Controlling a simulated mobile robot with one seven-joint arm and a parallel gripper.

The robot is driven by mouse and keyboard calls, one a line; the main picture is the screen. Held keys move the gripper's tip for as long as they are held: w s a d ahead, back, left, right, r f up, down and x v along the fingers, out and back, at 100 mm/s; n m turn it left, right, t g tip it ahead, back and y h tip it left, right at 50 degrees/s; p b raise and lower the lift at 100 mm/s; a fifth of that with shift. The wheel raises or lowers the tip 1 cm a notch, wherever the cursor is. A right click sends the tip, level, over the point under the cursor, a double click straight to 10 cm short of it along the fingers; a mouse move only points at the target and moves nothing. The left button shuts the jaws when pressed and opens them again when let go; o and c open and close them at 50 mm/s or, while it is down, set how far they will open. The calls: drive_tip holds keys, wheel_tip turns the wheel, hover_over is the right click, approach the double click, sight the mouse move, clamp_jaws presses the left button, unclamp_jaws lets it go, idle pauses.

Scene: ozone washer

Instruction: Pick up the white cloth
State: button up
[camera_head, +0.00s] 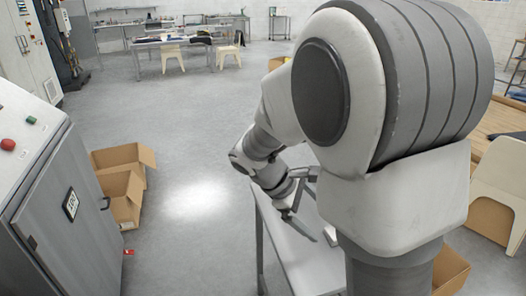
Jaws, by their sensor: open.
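My gripper (306,204) is over the left part of a grey metal table (292,258), with its fingers spread apart. A small pale shape (330,236) shows by the lower finger, at the edge of my arm. I cannot tell whether it is the white cloth. No other white cloth can be made out. My own upper arm hides much of the table and whatever lies on its right side.
A grey cabinet (75,215) with red and green buttons stands at the left. Open cardboard boxes (124,185) lie on the floor beside it. A cream chair (500,185) and a wooden table (497,118) are at the right. The middle floor is clear.

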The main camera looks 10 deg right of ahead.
drive_tip(key=w+f+n+h+b, duration=0.1)
drive_tip(key=w+f+n+h, duration=0.1)
drive_tip(key=f, duration=0.3)
drive_tip(key=w+f+n+t+h+b, duration=0.1)
drive_tip(key=w+f+n+h+b, duration=0.1)
drive_tip(key=w+f+n, duration=0.1)
drive_tip(key=w+f+n+h+b, duration=0.1)
drive_tip(key=w+f+n, duration=0.2)
drive_tip(key=f, duration=0.4)
drive_tip(key=shift+w+d+f+h, duration=0.25)
drive_tip(key=shift+w+d+h, duration=0.15)
drive_tip(key=shift+w, duration=0.35)
drive_tip(key=shift+n, duration=0.3)
drive_tip(key=x, duration=0.5)
drive_tip(key=b+x, duration=0.1)
drive_tip(key=x, duration=0.5)
drive_tip(key=b+x, duration=0.1)
drive_tip(key=x, duration=0.5)
drive_tip(key=shift+w+f, duration=0.1)
drive_tip(key=shift+w, duration=0.3)
drive_tip(key=c, duration=1.2)
